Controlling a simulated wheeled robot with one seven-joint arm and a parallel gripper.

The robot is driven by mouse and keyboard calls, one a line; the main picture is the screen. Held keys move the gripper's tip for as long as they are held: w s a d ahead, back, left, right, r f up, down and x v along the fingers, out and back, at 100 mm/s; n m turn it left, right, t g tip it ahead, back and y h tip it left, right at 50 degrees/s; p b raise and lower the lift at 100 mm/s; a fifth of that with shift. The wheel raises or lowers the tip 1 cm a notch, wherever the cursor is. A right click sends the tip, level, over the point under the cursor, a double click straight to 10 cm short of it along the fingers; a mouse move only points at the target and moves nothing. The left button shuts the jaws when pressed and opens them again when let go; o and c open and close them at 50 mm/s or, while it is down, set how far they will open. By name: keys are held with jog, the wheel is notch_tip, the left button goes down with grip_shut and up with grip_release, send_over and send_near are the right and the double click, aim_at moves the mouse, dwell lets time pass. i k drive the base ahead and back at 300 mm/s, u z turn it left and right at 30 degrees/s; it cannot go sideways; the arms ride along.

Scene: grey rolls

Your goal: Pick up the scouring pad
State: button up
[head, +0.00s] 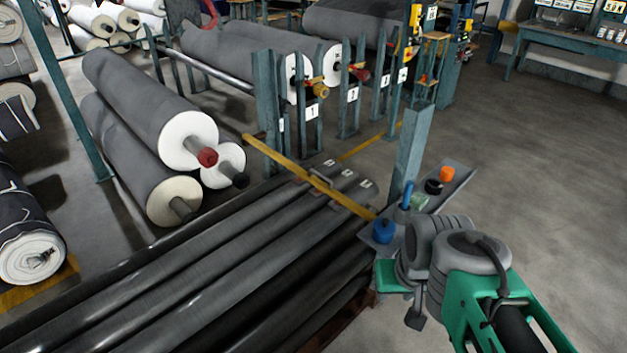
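A small pale green piece (419,202), which looks like the scouring pad, lies on a narrow grey shelf (460,176) at right of centre. It is small in the picture and partly hidden by things around it, so I cannot be sure of its shape. My arm comes in from the lower right, and my gripper (415,313) hangs at its near end, below and in front of the shelf, apart from the pad. Only a dark fingertip part shows, and the arm hides the rest. I see nothing held in it.
The shelf also holds a blue round item (383,231), an upright blue item (405,194), a black item (433,186) and an orange item (446,174). A teal post (409,150) stands beside it. Long dark rolls (210,265) fill the left front. Floor at right is clear.

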aim_at(418, 200)
jog(key=u, duration=4.35)
jog(key=k, duration=2.7)
jog(key=z, duration=0.95)
jog(key=i, duration=0.45)
jog(key=u, duration=0.2)
